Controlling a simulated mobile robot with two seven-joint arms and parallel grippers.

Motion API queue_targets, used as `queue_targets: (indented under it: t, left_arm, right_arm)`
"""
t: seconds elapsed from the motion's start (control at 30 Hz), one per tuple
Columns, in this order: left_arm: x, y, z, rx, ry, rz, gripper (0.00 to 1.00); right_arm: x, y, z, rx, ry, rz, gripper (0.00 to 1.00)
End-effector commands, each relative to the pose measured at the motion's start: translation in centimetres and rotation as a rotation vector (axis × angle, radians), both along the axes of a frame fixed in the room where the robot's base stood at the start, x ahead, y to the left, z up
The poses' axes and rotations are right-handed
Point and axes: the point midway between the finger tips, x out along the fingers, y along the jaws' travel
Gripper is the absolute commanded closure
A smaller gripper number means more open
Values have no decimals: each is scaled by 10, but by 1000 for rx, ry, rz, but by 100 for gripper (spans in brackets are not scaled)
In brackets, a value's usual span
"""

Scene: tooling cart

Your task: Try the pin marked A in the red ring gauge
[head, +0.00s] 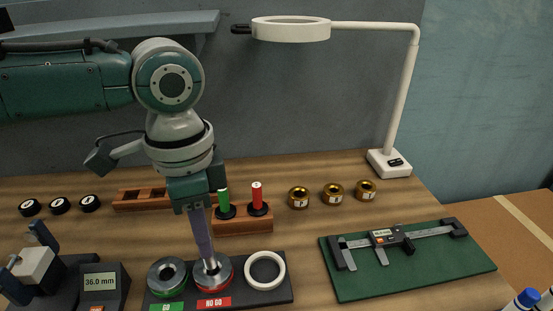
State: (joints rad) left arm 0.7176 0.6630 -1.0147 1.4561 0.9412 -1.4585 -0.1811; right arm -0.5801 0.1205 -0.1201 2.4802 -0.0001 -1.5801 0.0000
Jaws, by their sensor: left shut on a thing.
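My left gripper (196,208) points down over the front gauge base and is shut on a slim purplish-grey pin (203,237). Its letter cannot be read. The pin is slightly tilted in the picture, and its lower end meets the middle of the red ring gauge (222,283). The arm and pin partly cover the bore, so I cannot tell how deep the pin sits. The red gauge is a steel ring with a red band, behind a NO GO label. The similar green ring gauge (158,283) stands just left, behind a GO label. My right gripper is not in view.
A white ring (252,281) lies right of the red gauge. A wooden block with green (223,198) and red (258,193) handled gauges stands close behind. A caliper (405,241) lies on a green mat at right. A 36.0 mm display (100,283) stands at left.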

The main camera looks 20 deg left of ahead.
Motion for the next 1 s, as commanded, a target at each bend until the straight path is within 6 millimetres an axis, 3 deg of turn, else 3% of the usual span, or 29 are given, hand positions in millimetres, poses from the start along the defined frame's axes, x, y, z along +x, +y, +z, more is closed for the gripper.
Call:
queue_targets:
  t: [1.0]
  left_arm:
    - [1,0,-2,-1,-1,-1,100]
  right_arm:
    - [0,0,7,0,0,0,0]
